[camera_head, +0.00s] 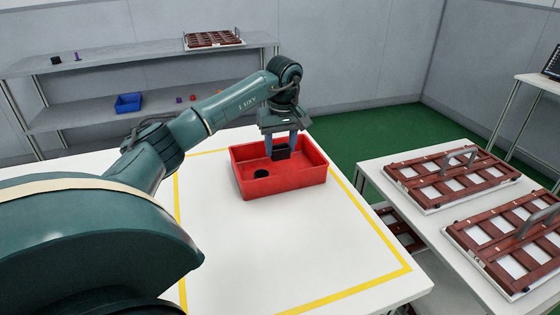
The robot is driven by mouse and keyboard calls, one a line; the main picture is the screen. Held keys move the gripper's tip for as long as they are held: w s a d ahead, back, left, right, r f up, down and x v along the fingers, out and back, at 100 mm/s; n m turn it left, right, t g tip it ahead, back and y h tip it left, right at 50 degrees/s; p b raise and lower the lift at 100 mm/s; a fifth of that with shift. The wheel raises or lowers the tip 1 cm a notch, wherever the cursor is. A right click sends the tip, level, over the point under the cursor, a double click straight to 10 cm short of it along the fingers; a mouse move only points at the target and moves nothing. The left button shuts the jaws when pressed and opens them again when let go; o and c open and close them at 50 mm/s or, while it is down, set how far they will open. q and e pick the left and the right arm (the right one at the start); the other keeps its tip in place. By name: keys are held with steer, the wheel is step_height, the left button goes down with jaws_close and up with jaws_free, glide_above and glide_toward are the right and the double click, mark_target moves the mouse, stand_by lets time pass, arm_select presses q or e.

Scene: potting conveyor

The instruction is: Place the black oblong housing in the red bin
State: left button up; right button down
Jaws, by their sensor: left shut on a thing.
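The red bin (292,184) stands on the white table, inside the yellow outline. My left arm reaches over from the left. My left gripper (281,147) points down over the bin's far part and is shut on the black oblong housing (282,154). The housing hangs between the two fingers, at or just below the level of the bin's rim. Whether it touches the bin floor I cannot tell. A small round black piece (261,173) lies in the bin, left of the housing. My right gripper is not in view.
The white table (310,240) is clear in front of the bin. A side table at right holds brown framed trays (453,178) with grey handles. Grey shelves at the back hold a blue bin (128,103), small parts and another brown tray (213,39).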

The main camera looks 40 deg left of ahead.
mark_target(281, 157)
arm_select(q)
step_height(281, 157, down, 4)
steer(key=shift+f, duration=0.25)
steer(key=o, duration=1)
steer(key=shift+c, duration=0.2)
step_height(281, 157, up, 12)
steer(key=d, duration=0.1)
steer(key=shift+s, duration=0.3)
steer(key=shift+d, duration=0.15)
